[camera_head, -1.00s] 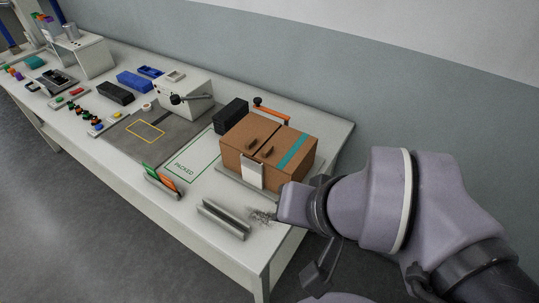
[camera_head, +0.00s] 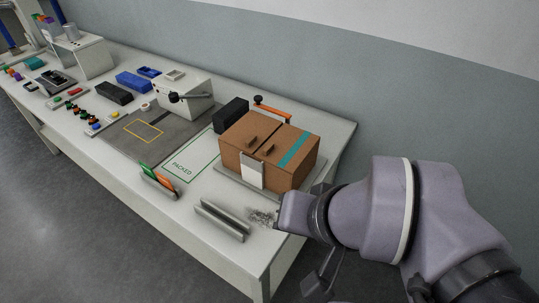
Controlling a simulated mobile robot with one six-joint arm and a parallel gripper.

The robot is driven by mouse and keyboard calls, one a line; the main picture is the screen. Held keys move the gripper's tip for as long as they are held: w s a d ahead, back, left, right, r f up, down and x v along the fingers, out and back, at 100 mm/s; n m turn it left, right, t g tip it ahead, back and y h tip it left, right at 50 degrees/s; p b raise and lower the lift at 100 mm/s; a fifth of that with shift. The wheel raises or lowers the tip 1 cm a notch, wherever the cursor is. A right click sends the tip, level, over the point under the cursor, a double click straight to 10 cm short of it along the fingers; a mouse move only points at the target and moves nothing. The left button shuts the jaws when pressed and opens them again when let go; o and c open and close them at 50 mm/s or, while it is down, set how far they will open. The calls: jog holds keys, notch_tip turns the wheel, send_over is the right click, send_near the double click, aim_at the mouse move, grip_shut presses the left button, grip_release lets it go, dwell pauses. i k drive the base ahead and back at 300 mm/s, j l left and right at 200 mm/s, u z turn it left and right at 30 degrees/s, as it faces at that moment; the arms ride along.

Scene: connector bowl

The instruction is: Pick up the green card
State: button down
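The green card (camera_head: 147,168) stands in a small grey holder (camera_head: 159,191) near the table's front edge, left of centre. It leans, and its lower part is hidden by the holder. An orange card (camera_head: 166,180) stands right beside it in the same holder. My arm reaches in from the right, well away from the cards. A dark part at its lower end (camera_head: 318,274) may be my gripper, beside the table's right end. Its fingertips cannot be made out, so I cannot tell whether it is open or shut.
A grey channel-shaped rail (camera_head: 221,221) and a small silvery pile (camera_head: 262,217) lie between the holder and my arm. A brown box (camera_head: 240,150) stands behind them. The table (camera_head: 205,198) has free room around the PACKED outline (camera_head: 188,156), behind the holder.

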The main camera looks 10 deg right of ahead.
aim_at(148, 171)
jog(key=j+z, duration=0.4)
jog(key=j, duration=1.6)
jog(key=i+j+z, duration=0.2)
jog(key=i+j, duration=0.15)
jog(key=j, duration=0.3)
jog(key=i+j+z, duration=0.1)
jog(key=j, duration=0.2)
jog(key=i+j+z, duration=0.15)
jog(key=j, duration=0.2)
jog(key=i+j+z, duration=0.1)
jog(key=j, duration=0.25)
jog(key=i+j+z, duration=0.1)
jog(key=j, duration=0.3)
jog(key=i, duration=0.05)
